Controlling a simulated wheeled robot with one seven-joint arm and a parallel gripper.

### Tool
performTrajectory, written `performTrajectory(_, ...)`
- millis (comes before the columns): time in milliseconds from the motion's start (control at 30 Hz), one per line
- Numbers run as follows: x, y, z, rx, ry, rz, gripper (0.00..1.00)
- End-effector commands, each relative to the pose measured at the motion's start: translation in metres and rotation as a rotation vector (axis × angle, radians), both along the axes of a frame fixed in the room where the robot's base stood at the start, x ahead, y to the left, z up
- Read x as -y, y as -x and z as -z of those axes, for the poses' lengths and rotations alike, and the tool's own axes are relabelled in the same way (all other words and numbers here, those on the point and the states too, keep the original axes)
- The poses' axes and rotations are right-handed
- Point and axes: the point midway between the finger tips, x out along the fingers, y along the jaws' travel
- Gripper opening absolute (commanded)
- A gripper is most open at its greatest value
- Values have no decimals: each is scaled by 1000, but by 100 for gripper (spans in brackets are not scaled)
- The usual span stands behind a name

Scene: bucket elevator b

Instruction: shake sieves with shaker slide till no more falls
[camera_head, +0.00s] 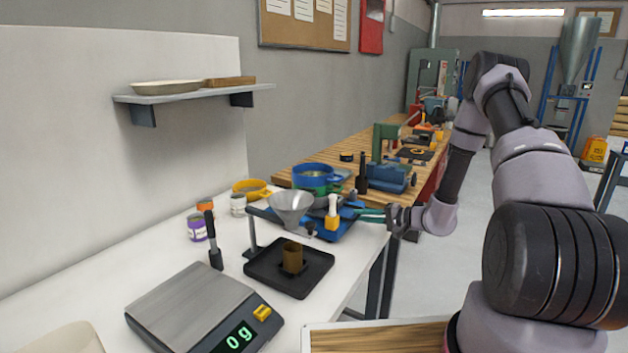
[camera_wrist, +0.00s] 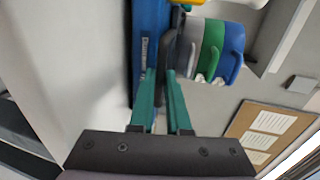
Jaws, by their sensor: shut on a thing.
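A sieve stack stands on the shaker, with a blue sieve (camera_head: 316,172) on top and a green sieve (camera_head: 318,188) under it. In the wrist view the blue sieve (camera_wrist: 233,53), the green sieve (camera_wrist: 211,48) and a grey layer lie sideways at right. The shaker's blue base (camera_head: 338,230) shows below the stack, and it also shows in the wrist view (camera_wrist: 147,45). My gripper (camera_head: 362,212) is at the shaker's right side. In the wrist view its teal fingers (camera_wrist: 164,80) are shut on a dark bar of the shaker slide (camera_wrist: 167,52). The sieves' contents are hidden.
A metal funnel (camera_head: 291,205) on a stand is over a brown cup (camera_head: 292,257) in a black tray (camera_head: 318,273). A scale (camera_head: 193,305) reads 0 g. A white-and-orange bottle (camera_head: 332,213) stands near my fingers. Jars and a yellow sieve (camera_head: 251,189) are further left.

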Motion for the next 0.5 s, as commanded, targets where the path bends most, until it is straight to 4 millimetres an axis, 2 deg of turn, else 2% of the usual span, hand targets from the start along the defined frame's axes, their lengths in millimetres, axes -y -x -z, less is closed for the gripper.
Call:
performTrajectory(233,7,4,1,-2,1,2,0)
performTrajectory(500,28,18,0,-1,1,3,0)
